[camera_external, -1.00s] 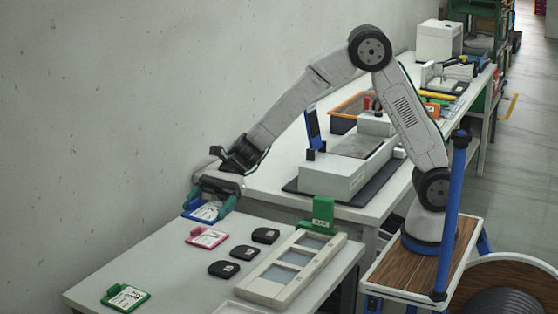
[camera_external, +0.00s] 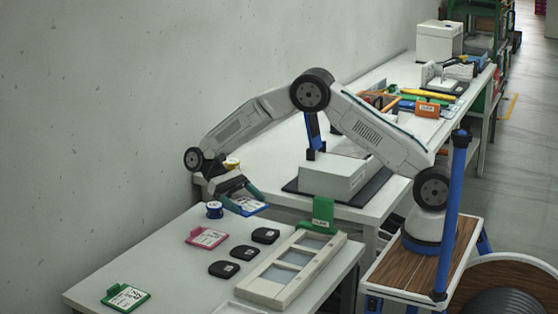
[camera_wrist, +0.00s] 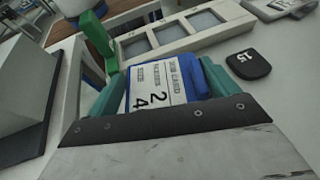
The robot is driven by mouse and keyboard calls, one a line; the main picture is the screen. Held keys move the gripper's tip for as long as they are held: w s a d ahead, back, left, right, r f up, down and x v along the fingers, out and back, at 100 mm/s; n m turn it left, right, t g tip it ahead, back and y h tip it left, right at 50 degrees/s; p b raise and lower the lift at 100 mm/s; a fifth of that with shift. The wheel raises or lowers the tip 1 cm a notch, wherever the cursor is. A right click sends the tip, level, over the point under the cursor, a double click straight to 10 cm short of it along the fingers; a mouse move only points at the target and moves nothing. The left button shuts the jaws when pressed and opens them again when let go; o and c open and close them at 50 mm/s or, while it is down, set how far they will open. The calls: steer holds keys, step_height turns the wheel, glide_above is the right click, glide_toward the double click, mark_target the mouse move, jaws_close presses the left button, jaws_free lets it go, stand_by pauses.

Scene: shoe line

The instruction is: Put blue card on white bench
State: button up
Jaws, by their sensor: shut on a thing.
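The blue card (camera_external: 250,206) is held in my gripper (camera_external: 242,197) above the gap between the near table (camera_external: 150,265) and the white bench (camera_external: 285,182) behind it. In the wrist view the blue card (camera_wrist: 160,82), with a white printed label showing a large 2 and 4, sits between the teal fingers of my gripper (camera_wrist: 165,85). It is tilted, and its lower end is hidden by the gripper body. Part of the bench is hidden behind my arm.
A pink card (camera_external: 207,237), a green card (camera_external: 125,298) and black pads (camera_external: 243,252) lie on the near table. A framed tray (camera_external: 290,270) with a green holder (camera_external: 323,212) stands right. A grey-white machine (camera_external: 332,177) sits on the bench.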

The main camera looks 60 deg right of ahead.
steer(key=w+d+n+t+h, duration=0.1)
steer(key=d+n+h, duration=0.3)
steer(key=d, duration=0.4)
steer(key=w+d+r+n+t+h, duration=0.1)
steer(key=w+d+n+t+h, duration=0.1)
steer(key=d, duration=0.6)
steer(key=w+d+n+t+h, duration=0.2)
steer(key=w+d+n+h, duration=0.1)
steer(key=d+n+h, duration=0.3)
steer(key=shift+w+d+r+n+h, duration=0.15)
steer(key=shift+d+h, duration=0.15)
steer(key=shift+d, duration=0.4)
steer(key=shift+w+d+n+h, duration=0.15)
steer(key=shift+d+h, duration=0.15)
steer(key=shift+d, duration=0.4)
steer(key=w+d+r+n+t+h, duration=0.1)
steer(key=w+d+r+n+t, duration=0.15)
steer(key=d, duration=0.45)
steer(key=w+d+r+n+t+h, duration=0.1)
steer(key=w+d+r+n+t, duration=0.2)
steer(key=d, duration=0.4)
steer(key=w+d+r+n+t+h, duration=0.1)
steer(key=w+d+r+n+t, duration=0.1)
steer(key=d+r+t, duration=0.3)
steer(key=g, duration=0.2)
glide_above(278, 162)
step_height(278, 162, down, 5)
steer(key=shift+d+f, duration=0.1)
steer(key=shift+f, duration=5.35)
steer(key=o, duration=0.8)
